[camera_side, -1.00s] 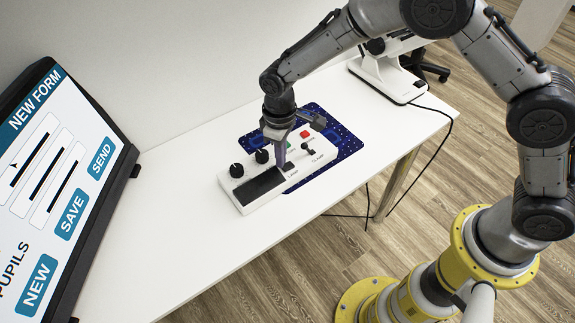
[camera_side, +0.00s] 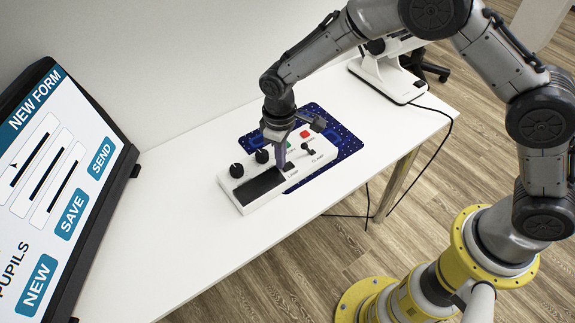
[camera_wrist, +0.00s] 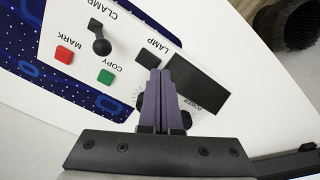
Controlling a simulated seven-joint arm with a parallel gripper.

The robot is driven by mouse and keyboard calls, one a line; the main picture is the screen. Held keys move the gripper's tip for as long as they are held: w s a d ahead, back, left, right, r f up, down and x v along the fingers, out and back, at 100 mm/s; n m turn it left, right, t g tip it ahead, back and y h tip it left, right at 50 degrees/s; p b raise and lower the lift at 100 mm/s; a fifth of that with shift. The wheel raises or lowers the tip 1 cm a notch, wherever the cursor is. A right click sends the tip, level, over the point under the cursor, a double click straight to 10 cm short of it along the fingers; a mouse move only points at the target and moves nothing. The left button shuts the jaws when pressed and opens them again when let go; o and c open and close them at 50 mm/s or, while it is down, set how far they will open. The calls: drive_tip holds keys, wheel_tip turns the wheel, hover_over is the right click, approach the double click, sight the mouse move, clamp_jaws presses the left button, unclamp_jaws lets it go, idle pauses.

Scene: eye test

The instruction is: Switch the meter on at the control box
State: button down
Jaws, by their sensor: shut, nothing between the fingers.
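The white control box (camera_side: 243,206) lies on the table, and it also shows in the wrist view (camera_wrist: 118,66). Its dark display panel (camera_side: 259,187) looks blank; in the wrist view the panel (camera_wrist: 205,85) is partly behind my fingers. A small black switch (camera_wrist: 148,59) labelled LAMP sits just beyond my fingertips. My gripper (camera_side: 281,165) is shut and empty, pointing down at the box close to this switch. It also shows in the wrist view (camera_wrist: 160,72). Whether it touches the box I cannot tell. A small label beside the panel, perhaps POWER, is partly hidden.
The box also has a black CLAMP lever (camera_wrist: 99,38), a red MARK button (camera_wrist: 64,55), a green COPY button (camera_wrist: 105,76) and two black knobs (camera_side: 237,170). A blue speckled mat (camera_side: 345,140) lies behind. A large screen (camera_side: 60,190) stands left, a white device (camera_side: 385,80) back right.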

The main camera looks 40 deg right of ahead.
drive_tip(key=shift+f, duration=0.6)
idle(0.3)
drive_tip(key=shift+r, duration=0.1)
wheel_tip(320, 180, up, 7)
idle(0.8)
drive_tip(key=shift+d+f, duration=0.15)
drive_tip(key=shift+f, duration=1.3)
drive_tip(key=shift+d+f, duration=0.1)
drive_tip(key=shift+f, duration=1.3)
drive_tip(key=shift+f, duration=0.85)
idle(0.8)
